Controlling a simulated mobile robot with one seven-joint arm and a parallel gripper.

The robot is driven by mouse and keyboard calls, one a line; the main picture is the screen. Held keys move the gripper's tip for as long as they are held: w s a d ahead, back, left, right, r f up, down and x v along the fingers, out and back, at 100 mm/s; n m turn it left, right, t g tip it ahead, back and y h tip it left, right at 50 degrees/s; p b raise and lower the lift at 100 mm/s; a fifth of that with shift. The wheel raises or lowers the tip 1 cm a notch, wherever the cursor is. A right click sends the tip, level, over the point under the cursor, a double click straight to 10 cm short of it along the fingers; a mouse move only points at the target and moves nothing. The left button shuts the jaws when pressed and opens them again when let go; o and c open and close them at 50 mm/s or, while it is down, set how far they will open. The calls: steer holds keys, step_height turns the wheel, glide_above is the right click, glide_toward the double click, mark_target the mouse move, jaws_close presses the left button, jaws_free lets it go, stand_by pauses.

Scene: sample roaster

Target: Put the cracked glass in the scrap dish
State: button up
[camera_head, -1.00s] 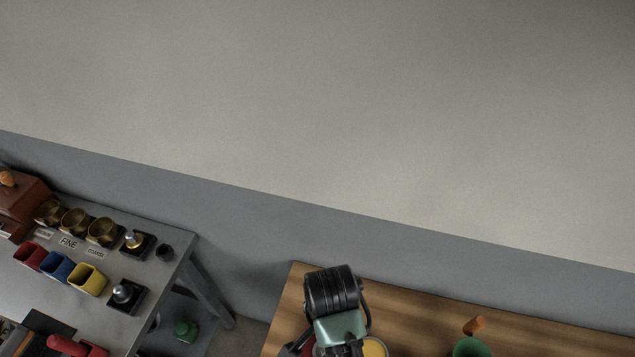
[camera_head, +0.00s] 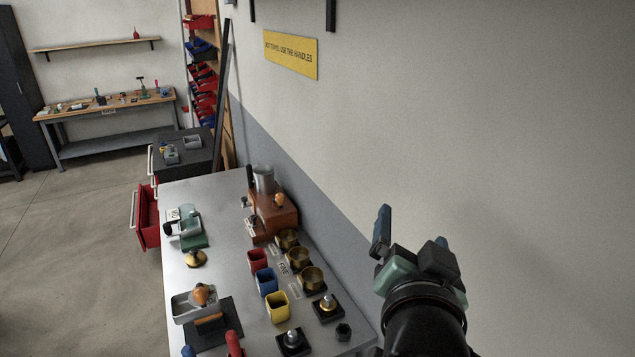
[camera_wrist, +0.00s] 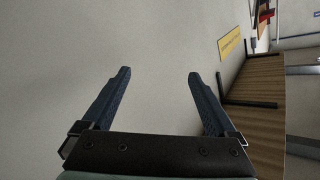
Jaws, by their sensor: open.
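My gripper (camera_head: 382,232) is raised beside the wall at the right in the head view, above and to the right of the metal table. In the wrist view my gripper (camera_wrist: 160,75) shows two dark blue fingers wide apart, with nothing between them but wall. I cannot make out a cracked glass in either view. I cannot tell which container, if any, is the scrap dish; a grey metal tray (camera_head: 180,306) with an orange-brown thing in or behind it stands at the table's left edge.
The floor further left is clear.

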steer(key=s+a+r+n+t+y, duration=0.1)
steer(key=s+a+r+n+t, duration=0.1)
steer(key=r, duration=0.7)
steer(key=s+a+r+n+t+y, duration=0.2)
steer(key=s+a+r+t, duration=0.3)
steer(key=r, duration=0.5)
steer(key=s+a+r+n+t+y, duration=0.1)
steer(key=s+a+r+n+t, duration=0.3)
steer(key=a+r, duration=0.3)
step_height(320, 180, up, 4)
steer(key=shift+s+f+t, duration=0.25)
steer(key=shift+t, duration=0.15)
step_height(320, 180, down, 3)
steer(key=b, duration=0.2)
steer(key=shift+b, duration=0.4)
